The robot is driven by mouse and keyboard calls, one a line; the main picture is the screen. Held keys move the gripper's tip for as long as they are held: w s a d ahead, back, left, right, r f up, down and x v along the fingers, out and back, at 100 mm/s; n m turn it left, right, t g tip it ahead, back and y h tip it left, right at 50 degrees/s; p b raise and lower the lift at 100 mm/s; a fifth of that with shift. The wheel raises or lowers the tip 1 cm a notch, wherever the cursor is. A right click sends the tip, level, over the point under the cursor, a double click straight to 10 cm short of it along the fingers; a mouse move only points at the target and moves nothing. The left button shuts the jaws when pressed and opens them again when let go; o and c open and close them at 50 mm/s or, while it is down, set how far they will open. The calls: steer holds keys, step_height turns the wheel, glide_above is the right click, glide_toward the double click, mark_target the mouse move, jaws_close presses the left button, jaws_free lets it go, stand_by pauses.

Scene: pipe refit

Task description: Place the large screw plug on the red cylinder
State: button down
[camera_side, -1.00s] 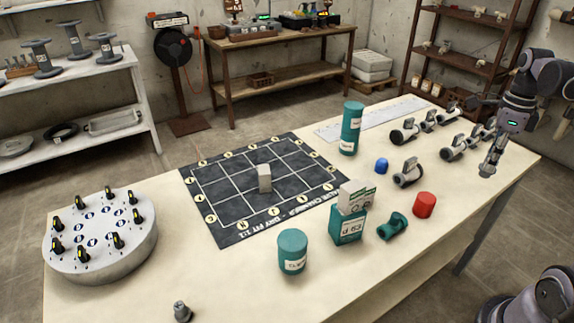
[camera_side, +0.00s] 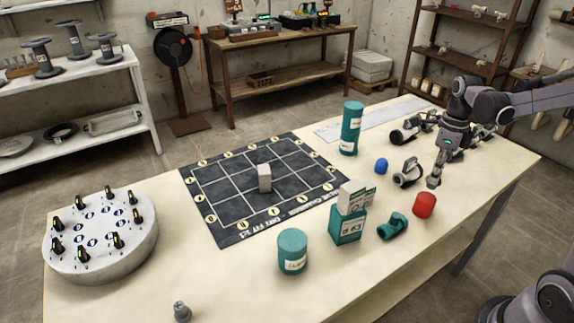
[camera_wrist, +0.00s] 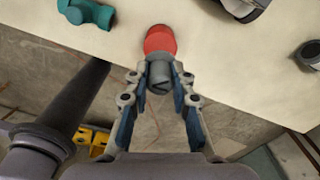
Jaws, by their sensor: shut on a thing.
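The red cylinder (camera_side: 424,205) stands on the table near its right front edge. It also shows in the wrist view (camera_wrist: 160,38), at the top middle. My gripper (camera_side: 437,172) points down, above and a little behind the cylinder in the side view. In the wrist view my gripper (camera_wrist: 160,82) is shut on a grey round plug (camera_wrist: 160,74), which looks like the large screw plug. The plug overlaps the cylinder's near edge in that view; whether they touch cannot be told.
A green pipe fitting (camera_side: 393,226), a grey valve-like part (camera_side: 408,174) and a blue piece (camera_side: 381,166) lie near the red cylinder. A teal box (camera_side: 348,225) stands to the left. Another small grey plug (camera_side: 181,311) is at the front edge. Several grey fittings lie behind my gripper.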

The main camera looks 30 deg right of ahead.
steer(key=shift+f, duration=1.7)
steer(key=shift+f, duration=0.1)
steer(key=c, duration=1.1)
jaws_free()
steer(key=shift+c, duration=0.2)
